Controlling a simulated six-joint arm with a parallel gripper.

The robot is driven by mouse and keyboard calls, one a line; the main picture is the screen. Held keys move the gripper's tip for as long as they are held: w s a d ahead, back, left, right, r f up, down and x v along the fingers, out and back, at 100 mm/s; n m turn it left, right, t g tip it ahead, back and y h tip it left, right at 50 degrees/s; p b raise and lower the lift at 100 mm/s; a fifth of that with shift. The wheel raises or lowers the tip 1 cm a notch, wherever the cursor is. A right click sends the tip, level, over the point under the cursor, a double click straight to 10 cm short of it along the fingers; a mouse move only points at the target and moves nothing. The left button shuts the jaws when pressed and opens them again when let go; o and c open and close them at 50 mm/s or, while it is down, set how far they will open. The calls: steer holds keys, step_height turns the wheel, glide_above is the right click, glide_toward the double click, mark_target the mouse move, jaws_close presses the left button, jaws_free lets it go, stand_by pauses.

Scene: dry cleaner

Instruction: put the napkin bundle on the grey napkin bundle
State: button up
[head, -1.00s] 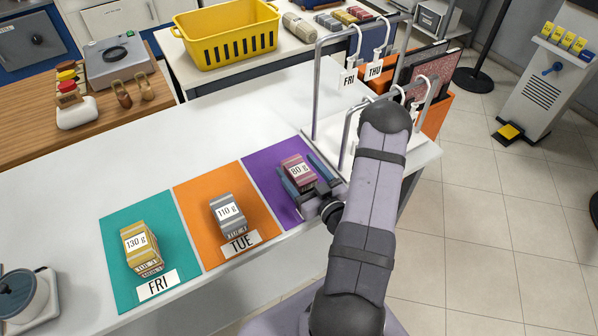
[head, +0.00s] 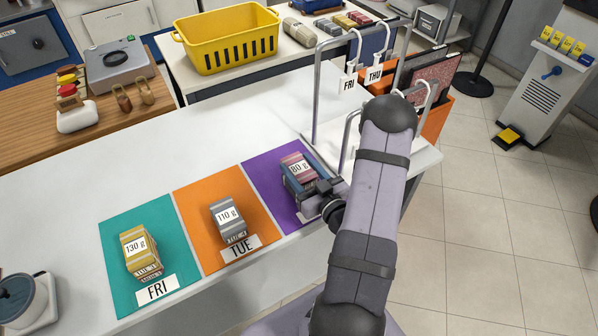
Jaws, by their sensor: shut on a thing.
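The maroon napkin bundle (head: 299,167) with an "80 g" label is on the purple mat at the right of the counter. My gripper (head: 304,181) is shut on it, with its fingers along the bundle's sides. I cannot tell whether the bundle touches the mat. The grey napkin bundle (head: 229,217) with a "110 g" label lies on the orange mat, left of my gripper. A yellow napkin bundle (head: 139,252) labelled "130 g" lies on the teal mat further left.
A FRI card (head: 157,290) and a TUE card (head: 240,248) lie at the mats' front edges. A metal rack (head: 316,95) with hanging tags stands behind my gripper. The white counter (head: 130,175) is clear behind the mats.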

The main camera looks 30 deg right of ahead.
mark_target(299, 167)
steer(key=shift+r, duration=3.6)
